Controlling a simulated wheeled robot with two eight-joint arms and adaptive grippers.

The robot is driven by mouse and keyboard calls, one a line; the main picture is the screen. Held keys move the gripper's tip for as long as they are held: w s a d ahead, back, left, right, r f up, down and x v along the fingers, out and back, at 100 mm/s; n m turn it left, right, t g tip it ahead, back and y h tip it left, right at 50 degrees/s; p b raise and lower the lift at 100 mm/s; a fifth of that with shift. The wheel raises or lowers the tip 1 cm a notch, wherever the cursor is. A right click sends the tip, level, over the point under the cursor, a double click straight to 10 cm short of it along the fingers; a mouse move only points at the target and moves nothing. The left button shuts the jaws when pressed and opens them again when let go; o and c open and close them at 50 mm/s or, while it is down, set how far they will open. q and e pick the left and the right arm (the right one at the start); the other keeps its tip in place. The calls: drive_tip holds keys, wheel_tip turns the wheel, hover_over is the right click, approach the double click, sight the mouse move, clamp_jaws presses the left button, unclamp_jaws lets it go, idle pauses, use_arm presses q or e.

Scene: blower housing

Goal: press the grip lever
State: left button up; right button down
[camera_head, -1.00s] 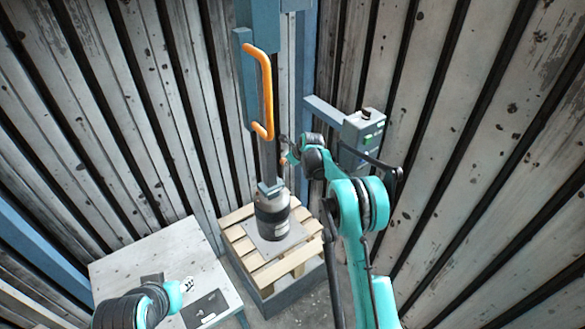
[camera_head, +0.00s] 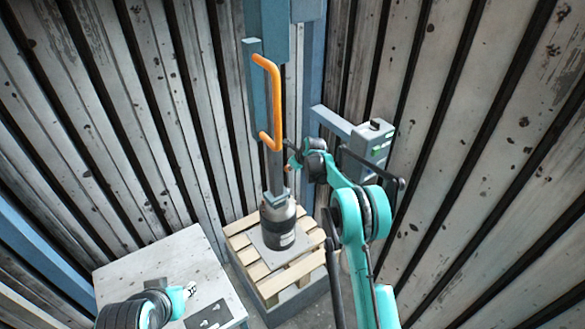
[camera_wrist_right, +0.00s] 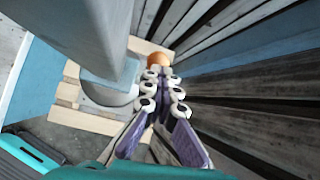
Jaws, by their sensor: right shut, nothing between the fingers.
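An orange bar handle (camera_head: 274,95) is fixed to the blue-grey upright post (camera_head: 251,80). I cannot tell for sure which part is the grip lever. My right gripper (camera_head: 292,161) is beside the post, just below and right of the handle's lower end. In the right wrist view its fingers (camera_wrist_right: 165,80) are shut and empty. A rounded orange-brown end (camera_wrist_right: 158,61) shows just beyond their tips; whether they touch it is unclear. My left gripper (camera_head: 190,290) is over the table at lower left, small and partly hidden by its wrist.
A dark cylinder (camera_head: 280,228) stands under the post on a wooden pallet (camera_head: 295,272). A grey control box (camera_head: 374,142) on a bracket is close behind my right arm. A pale table (camera_head: 165,262) is at lower left. Corrugated walls close in both sides.

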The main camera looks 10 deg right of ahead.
drive_tip(key=shift+r, duration=0.1)
drive_tip(key=v, duration=1.2)
drive_tip(key=s+a+r+n, duration=0.1)
drive_tip(key=s+r+n, duration=0.35)
drive_tip(key=s, duration=0.35)
drive_tip(key=s+a+r+n+h, duration=0.1)
drive_tip(key=s+r+n, duration=0.2)
drive_tip(key=s+n, duration=0.35)
drive_tip(key=s+a+r+n, duration=0.1)
drive_tip(key=s+r+n, duration=0.3)
drive_tip(key=s, duration=0.5)
drive_tip(key=s+f+n, duration=0.3)
drive_tip(key=s+n, duration=0.4)
drive_tip(key=s, duration=0.3)
drive_tip(key=s+f+n+h, duration=0.1)
drive_tip(key=s+f+n, duration=0.2)
drive_tip(key=s+n, duration=0.4)
drive_tip(key=s, duration=0.4)
drive_tip(key=shift+d+f+n, duration=0.15)
drive_tip(key=shift+d+n, duration=0.1)
drive_tip(key=shift+n, duration=0.05)
